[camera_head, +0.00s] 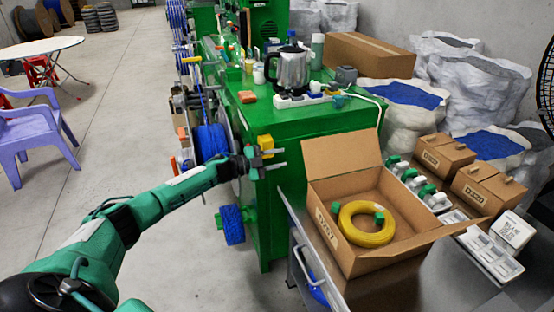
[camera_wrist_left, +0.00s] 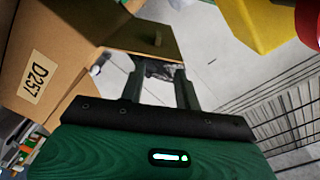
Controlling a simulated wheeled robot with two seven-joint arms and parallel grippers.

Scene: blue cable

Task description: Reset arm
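My left arm (camera_head: 165,195) reaches in from the left, in front of the green machine. My left gripper (camera_head: 281,158) is near the machine's front, left of the open cardboard box. Its two fingers are apart, with nothing between them; in the left wrist view, the fingers (camera_wrist_left: 160,92) also stand apart and empty. My right gripper is not in view.
The open cardboard box (camera_head: 368,253) on the metal table (camera_head: 455,275) holds a yellow cable coil (camera_head: 352,232). The green machine (camera_head: 320,125) carries a kettle (camera_head: 290,68). A purple chair (camera_head: 35,135) stands left. Floor between is clear.

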